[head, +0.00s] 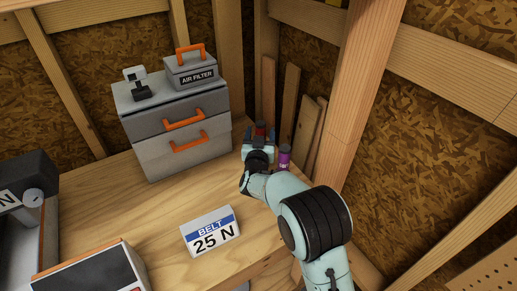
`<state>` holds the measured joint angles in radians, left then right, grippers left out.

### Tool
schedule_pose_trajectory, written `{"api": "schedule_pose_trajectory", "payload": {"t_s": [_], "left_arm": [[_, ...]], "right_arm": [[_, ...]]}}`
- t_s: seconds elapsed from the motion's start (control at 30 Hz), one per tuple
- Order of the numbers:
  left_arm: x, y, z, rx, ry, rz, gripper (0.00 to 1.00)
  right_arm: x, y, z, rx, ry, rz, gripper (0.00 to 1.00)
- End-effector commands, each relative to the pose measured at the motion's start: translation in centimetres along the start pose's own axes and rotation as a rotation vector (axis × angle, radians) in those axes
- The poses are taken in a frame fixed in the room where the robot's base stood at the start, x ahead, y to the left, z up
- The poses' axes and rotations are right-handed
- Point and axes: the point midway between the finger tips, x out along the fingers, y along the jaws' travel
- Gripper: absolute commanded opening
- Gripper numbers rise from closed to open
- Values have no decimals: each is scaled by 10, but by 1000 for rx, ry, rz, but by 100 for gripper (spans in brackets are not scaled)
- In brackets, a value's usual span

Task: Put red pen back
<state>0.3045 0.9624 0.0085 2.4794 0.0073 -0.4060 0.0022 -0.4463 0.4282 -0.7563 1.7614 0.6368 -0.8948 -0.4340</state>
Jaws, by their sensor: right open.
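My right gripper (258,142) reaches into the back corner of the wooden bench, just right of the grey drawer cabinet. It is open. A small dark red upright item (261,129) shows at the far side of the fingers; it may be the red pen, but most of it is hidden behind my gripper. I cannot tell whether the fingers touch it. A purple upright cylinder (284,157) stands close to the right of my gripper, beside my wrist. My left gripper is not in view.
A "BELT 25 N" sign (210,232) stands on the bench (165,205). Machines fill the front left. Wood offcuts (306,132) lean behind.

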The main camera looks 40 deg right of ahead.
Motion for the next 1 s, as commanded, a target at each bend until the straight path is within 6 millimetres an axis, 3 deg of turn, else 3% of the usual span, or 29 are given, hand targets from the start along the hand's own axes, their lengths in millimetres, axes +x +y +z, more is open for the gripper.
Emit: {"api": "schedule_pose_trajectory", "payload": {"t_s": [0.3,0.5,0.7,1.0], "left_arm": [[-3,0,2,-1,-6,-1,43],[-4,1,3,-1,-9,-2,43],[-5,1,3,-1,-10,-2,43],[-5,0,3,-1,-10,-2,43]], "right_arm": [[-72,-1,-1,2,-3,-4,68],[-104,-1,0,0,-2,-3,68],[-115,0,0,0,0,-1,68],[-115,0,0,-1,0,-1,68]]}}
